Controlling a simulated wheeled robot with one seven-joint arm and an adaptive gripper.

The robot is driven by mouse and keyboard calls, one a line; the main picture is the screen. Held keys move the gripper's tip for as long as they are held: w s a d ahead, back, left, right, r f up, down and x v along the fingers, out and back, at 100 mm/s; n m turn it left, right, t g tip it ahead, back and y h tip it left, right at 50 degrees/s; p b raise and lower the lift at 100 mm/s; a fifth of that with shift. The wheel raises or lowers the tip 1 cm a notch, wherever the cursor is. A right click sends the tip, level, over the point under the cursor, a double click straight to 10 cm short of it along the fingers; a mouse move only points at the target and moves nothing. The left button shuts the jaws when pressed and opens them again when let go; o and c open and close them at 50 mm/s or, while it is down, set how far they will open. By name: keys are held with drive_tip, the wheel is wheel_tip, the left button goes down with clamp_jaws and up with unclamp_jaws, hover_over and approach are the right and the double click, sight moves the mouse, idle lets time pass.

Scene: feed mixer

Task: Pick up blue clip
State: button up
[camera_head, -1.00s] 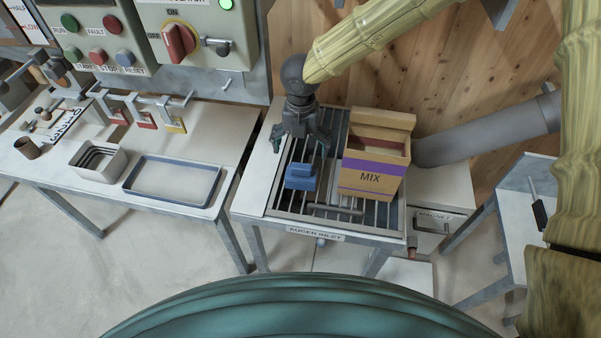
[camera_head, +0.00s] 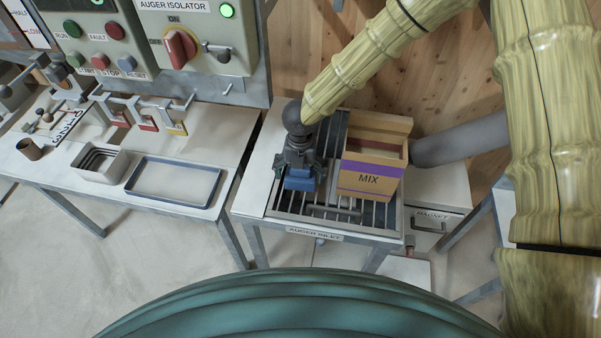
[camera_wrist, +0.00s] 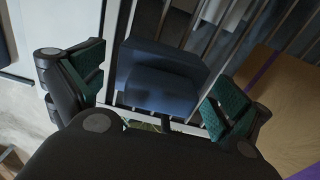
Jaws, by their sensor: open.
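The blue clip (camera_head: 299,183) lies on the metal grate of the auger inlet, left of the MIX box. My gripper (camera_head: 299,172) is directly over it and hides its upper part in the head view. In the wrist view the blue clip (camera_wrist: 160,80) sits between the two open green-padded fingers (camera_wrist: 155,92), with a visible gap on each side.
The MIX box (camera_head: 368,182) stands on the grate (camera_head: 330,212) just right of my gripper. Left is a table with a blue-rimmed tray (camera_head: 172,203) and a grey bin (camera_head: 97,181). The control panel (camera_head: 195,40) rises behind. Bare table surface (camera_head: 257,180) lies left of the grate.

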drive_tip(key=shift+f, duration=0.5)
drive_tip(key=c, duration=0.8)
